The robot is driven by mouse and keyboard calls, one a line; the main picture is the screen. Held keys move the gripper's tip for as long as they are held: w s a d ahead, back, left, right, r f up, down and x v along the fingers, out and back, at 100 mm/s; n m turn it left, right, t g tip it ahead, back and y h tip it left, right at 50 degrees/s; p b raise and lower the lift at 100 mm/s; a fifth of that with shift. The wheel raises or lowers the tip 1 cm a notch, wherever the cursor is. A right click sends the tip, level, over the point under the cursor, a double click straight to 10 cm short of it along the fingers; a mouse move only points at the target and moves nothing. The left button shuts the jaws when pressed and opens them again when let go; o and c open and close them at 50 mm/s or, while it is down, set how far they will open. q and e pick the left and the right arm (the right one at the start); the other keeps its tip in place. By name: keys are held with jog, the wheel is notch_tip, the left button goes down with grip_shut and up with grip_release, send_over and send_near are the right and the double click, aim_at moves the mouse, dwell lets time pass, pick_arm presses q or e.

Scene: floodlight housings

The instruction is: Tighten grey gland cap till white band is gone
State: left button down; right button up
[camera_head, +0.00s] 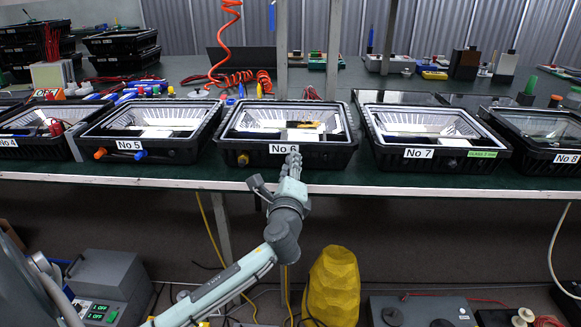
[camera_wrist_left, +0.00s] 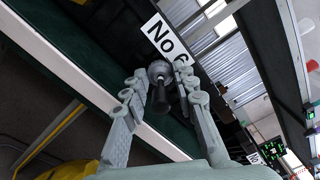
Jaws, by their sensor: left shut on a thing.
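Floodlight housing No 6 (camera_head: 333,160) stands at the front edge of the green bench, its black front wall facing me. My left gripper (camera_head: 293,163) is at that wall, just below the "No 6" label. In the left wrist view the two fingers of the gripper (camera_wrist_left: 161,76) are shut on the grey gland cap (camera_wrist_left: 158,68), one on each side. A dark tapered piece (camera_wrist_left: 160,99) sticks out of the cap towards the camera. I cannot make out a white band at the cap. In the head view my gripper hides the cap. My right gripper is not in view.
A yellow fitting (camera_head: 243,160) sits left on the same wall. Housings No 5 (camera_head: 180,152) and No 7 (camera_head: 480,165) stand on either side. An orange coiled hose (camera_head: 229,40) hangs behind. A yellow sack-like thing (camera_head: 333,285) stands below the bench edge.

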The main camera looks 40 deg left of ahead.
pick_arm(q)
jog(key=m, duration=0.7)
dwell(0.5)
jog(key=c, duration=1.2)
grip_release()
jog(key=shift+d, duration=0.1)
jog(key=v, duration=1.2)
